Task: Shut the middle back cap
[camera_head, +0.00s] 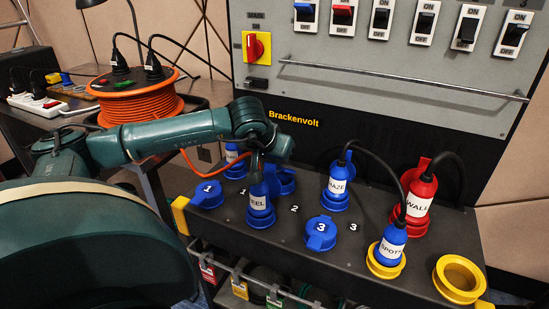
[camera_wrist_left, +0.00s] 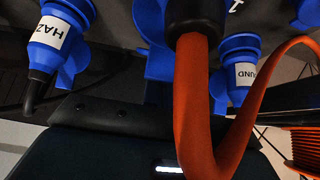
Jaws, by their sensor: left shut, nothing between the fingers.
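The middle back socket with its blue cap (camera_head: 286,181) stands between the plug at the back left and the HAZE plug (camera_head: 338,183) in the head view. The REEL plug (camera_head: 259,203) and my left gripper partly hide it, and I cannot tell the cap's angle. My left gripper (camera_head: 257,172) is shut and empty, pointing down just above and behind the REEL plug. In the left wrist view, a blue part (camera_wrist_left: 158,66), probably this cap, shows behind the orange cable (camera_wrist_left: 195,100). The fingertips are not clear there. My right gripper is out of view.
Blue cap 1 (camera_head: 207,194) and blue cap 3 (camera_head: 320,233) lie flat in front. The red WALL plug (camera_head: 418,200) and SPOT plug (camera_head: 390,244) stand at right, near a yellow socket (camera_head: 459,278). The orange cable runs close to my left gripper.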

